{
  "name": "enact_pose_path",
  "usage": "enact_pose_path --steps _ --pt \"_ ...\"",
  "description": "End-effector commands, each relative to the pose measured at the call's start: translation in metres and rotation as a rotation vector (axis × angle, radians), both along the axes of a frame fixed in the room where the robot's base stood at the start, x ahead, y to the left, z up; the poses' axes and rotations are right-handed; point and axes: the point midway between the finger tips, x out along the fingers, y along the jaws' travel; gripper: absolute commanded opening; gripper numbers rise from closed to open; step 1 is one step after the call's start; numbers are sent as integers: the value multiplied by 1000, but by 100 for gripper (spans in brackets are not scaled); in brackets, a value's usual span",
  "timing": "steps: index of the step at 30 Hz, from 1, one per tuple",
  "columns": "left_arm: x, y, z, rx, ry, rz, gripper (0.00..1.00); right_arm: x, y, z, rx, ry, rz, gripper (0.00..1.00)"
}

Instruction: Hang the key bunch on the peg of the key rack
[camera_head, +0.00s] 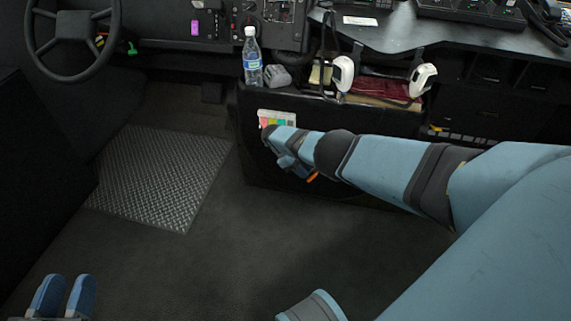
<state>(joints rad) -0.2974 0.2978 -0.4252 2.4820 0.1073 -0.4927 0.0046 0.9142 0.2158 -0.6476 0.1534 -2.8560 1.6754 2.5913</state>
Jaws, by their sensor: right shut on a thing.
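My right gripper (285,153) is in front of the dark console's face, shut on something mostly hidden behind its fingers. A small orange piece (312,176) shows just below the gripper and looks like part of the key bunch; no keys can be made out. A small white panel with coloured patches (277,116), possibly the key rack, is on the console's face just above the gripper. The gripper and forearm overlap its lower edge, and I cannot make out a peg. My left gripper (62,297) is at the bottom left, empty, with a gap between its fingers.
A water bottle (252,57) and a grey box (277,76) stand on the console (248,110). Two white handheld devices (343,73) (422,80) are to their right. A steering wheel (72,38) and green tag (131,48) are upper left. The floor (150,255) is clear.

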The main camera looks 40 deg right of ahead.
Motion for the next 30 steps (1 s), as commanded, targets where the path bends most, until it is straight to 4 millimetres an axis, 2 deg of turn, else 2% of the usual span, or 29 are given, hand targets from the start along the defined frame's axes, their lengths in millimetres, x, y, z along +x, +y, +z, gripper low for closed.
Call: enact_pose_path --steps 8,11,23,27,30 --pt "0 0 0 0 0 0 36 2 5 3 -3 2 -7 0" --pt "0 0 0 0 0 0 36 5 16 9 -11 19 -10 0" --pt "0 0 0 0 0 0 36 3 17 12 -19 28 -5 0" --pt "0 0 0 0 0 0 36 12 34 24 -33 50 32 0" --pt "0 0 0 0 0 0 36 13 34 23 -34 54 31 0"
